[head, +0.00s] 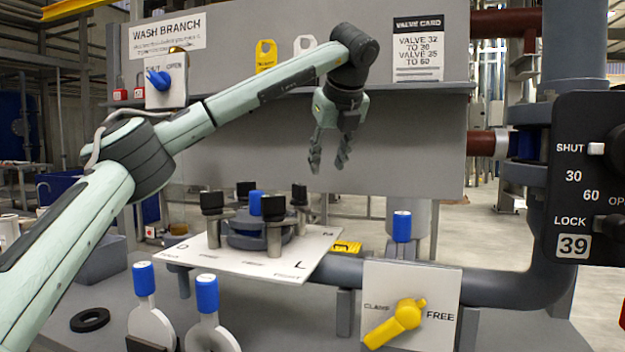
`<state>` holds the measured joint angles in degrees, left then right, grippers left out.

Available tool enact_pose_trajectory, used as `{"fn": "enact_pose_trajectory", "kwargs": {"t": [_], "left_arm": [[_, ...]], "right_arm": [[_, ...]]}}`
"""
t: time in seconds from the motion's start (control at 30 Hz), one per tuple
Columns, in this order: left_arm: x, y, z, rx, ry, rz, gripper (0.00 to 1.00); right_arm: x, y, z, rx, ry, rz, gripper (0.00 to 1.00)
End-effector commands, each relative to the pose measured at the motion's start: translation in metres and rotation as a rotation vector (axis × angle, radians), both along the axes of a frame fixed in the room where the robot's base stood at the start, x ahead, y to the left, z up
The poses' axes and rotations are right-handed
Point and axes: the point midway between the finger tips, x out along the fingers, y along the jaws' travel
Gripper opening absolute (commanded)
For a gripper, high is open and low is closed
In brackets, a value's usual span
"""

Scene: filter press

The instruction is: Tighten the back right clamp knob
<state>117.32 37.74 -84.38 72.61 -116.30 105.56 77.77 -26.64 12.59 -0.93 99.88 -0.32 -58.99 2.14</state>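The filter press has a grey round body (246,232) with a blue top piece (255,203) on a white plate (312,250). Black clamp knobs on metal posts stand around it: back right (299,194), back left (245,190), front left (212,203) and front right (273,208). My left gripper (328,166) points down with a gap between its fingers. It is empty and appears above and slightly right of the back right knob, apart from it. The depth between them is hard to judge. My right gripper is not in view.
A grey panel (420,140) stands behind. A clamp lever plate (445,285) with a yellow handle (395,323) and blue-capped valves (143,279) are in front. A grey pipe (490,288) runs right. A black numbered panel (575,240) fills the right edge.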

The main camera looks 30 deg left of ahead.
Motion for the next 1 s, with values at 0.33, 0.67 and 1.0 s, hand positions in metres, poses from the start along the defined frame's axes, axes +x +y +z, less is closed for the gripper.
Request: {"fn": "enact_pose_trajectory", "kwargs": {"t": [0.33, 0.67, 1.0], "left_arm": [[-0.013, 0.054, -0.024, 0.154, 0.059, 0.140, 0.36], [0.006, 0.083, -0.058, 0.151, 0.058, 0.136, 0.36], [0.010, 0.088, -0.066, 0.151, 0.055, 0.134, 0.36]], "right_arm": [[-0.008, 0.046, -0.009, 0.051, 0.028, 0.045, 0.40], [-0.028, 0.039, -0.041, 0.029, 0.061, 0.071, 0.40], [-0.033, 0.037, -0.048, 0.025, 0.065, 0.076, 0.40]]}}
